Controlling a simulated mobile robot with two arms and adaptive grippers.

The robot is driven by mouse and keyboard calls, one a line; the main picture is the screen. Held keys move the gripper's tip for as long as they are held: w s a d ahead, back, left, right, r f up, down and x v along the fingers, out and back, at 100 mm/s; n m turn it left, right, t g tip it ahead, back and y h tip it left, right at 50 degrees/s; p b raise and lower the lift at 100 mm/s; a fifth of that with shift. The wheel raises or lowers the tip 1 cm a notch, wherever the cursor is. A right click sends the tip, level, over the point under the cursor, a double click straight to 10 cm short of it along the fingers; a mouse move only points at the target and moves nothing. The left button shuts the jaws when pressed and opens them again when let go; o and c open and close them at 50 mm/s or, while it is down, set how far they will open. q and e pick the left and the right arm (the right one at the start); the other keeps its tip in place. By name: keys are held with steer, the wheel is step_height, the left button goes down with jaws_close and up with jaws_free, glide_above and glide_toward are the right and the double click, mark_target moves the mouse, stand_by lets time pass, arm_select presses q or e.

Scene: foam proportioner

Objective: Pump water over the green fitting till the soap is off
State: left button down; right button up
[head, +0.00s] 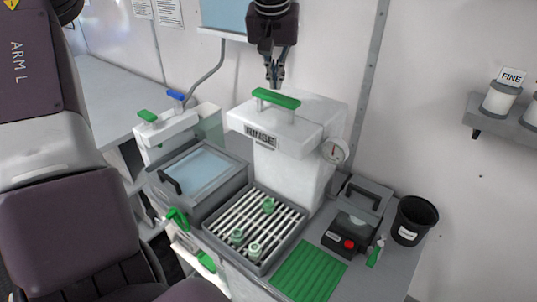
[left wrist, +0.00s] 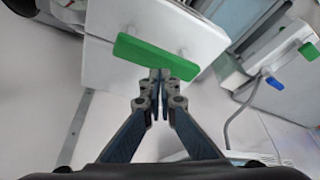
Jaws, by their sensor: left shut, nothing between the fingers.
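A white unit labelled RINSE (head: 297,150) stands at the back of the bench with a green bar handle (head: 276,99) on top. My left gripper (head: 275,84) is shut and empty, its fingertips just above and behind the handle. In the left wrist view, the closed fingertips (left wrist: 160,76) overlap the edge of the green handle (left wrist: 152,57); I cannot tell whether they touch it. A slatted rack (head: 224,222) in front of the unit holds small green fittings, one nearer the unit (head: 268,204) and two at the front (head: 236,235). Soap on them is too small to make out. My right gripper is not in view.
A lidded basin (head: 195,172) sits left of the rack. To the right are a ribbed green mat (head: 308,272), a black box with a red button (head: 348,240) and a black bin (head: 414,220). A gauge (head: 334,150) sticks out from the unit's right side.

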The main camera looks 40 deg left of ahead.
mark_target(275, 97)
arm_select(q)
steer(key=shift+f, duration=0.25)
steer(key=shift+s+f+b, duration=0.1)
steer(key=shift+f+b, duration=1.35)
steer(key=shift+f, duration=1.05)
steer(key=shift+r+p, duration=2.45)
steer(key=shift+r, duration=0.2)
step_height(275, 97, up, 6)
steer(key=p, duration=0.6)
